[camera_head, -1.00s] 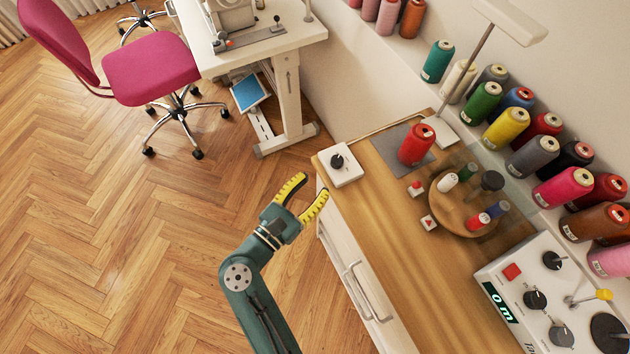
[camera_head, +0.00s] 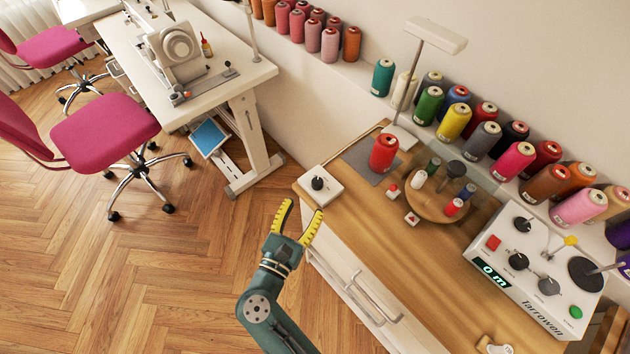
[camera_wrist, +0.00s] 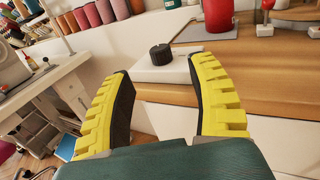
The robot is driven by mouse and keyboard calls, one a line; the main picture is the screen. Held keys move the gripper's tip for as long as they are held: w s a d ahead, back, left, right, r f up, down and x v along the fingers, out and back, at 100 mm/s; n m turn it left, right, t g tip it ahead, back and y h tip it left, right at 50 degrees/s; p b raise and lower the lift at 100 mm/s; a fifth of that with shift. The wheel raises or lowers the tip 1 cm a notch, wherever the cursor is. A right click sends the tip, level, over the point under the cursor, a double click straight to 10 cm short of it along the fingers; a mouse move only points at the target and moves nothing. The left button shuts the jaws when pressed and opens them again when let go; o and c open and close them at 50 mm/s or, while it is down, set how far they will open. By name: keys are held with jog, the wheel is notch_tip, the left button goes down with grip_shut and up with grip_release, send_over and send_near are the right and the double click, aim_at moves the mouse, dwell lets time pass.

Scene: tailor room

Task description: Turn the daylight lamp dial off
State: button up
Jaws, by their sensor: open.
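A white control box with a round black dial (camera_head: 317,183) sits at the near left corner of the wooden bench top. A white lamp (camera_head: 436,35) on a thin post stands farther back on the bench. My gripper (camera_head: 298,212), with yellow ridged fingers, is open and empty just in front of the box, at the bench's left edge. In the wrist view the dial (camera_wrist: 161,54) shows between the two fingertips, beyond them, with the white box (camera_wrist: 150,72) under it. The gripper appears apart from the dial. The dial's pointer direction is too small to read.
A red thread spool (camera_head: 383,153) stands on a grey mat behind the box. A round wooden tray (camera_head: 430,208) holds small spools. A white winder machine (camera_head: 535,275) sits at right. Drawer handles (camera_head: 345,290) jut from the bench front. Open floor lies left.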

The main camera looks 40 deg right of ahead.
aim_at(315, 186)
jog(key=b+x, duration=0.1)
jog(key=x, duration=0.8)
jog(key=shift+b, duration=0.3)
